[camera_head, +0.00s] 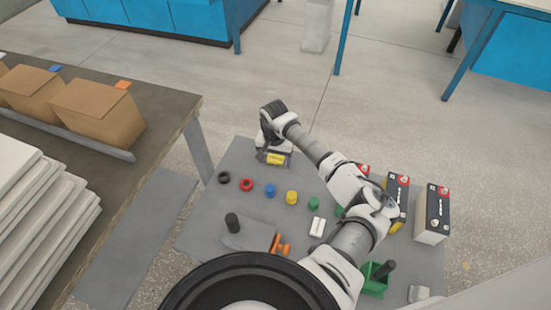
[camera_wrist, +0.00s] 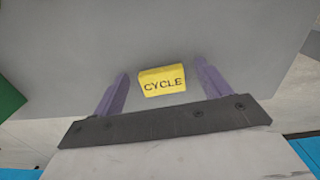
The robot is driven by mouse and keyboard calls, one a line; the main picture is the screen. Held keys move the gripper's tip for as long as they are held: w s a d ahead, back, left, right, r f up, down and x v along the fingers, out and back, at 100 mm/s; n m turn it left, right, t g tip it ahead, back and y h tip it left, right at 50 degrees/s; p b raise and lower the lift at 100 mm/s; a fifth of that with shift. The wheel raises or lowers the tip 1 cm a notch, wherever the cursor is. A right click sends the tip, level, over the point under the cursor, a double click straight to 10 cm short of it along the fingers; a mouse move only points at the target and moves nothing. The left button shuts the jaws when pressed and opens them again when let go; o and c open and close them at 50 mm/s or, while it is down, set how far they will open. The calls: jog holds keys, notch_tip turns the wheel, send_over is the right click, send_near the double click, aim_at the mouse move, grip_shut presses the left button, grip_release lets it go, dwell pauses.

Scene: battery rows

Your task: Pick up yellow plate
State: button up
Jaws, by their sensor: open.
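The yellow plate (camera_head: 275,158), a small block lettered "CYCLE" in the wrist view (camera_wrist: 162,82), is at the far edge of the grey table (camera_head: 222,168). My gripper (camera_head: 273,155) is over the plate at that edge. In the wrist view my gripper (camera_wrist: 161,84) is open, with one purple finger on each side of the plate. There are gaps between the plate and both fingers. I cannot tell the height of the fingers above the table.
Black (camera_head: 224,177), red (camera_head: 247,184), blue (camera_head: 270,190) and yellow (camera_head: 292,197) small parts stand in a row nearby. Batteries (camera_head: 433,212) stand at the right. A side table with cardboard boxes (camera_head: 98,112) is at the left. My arm covers the table's middle.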

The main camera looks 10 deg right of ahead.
jog(key=c, duration=1.1)
jog(key=shift+o, duration=0.2)
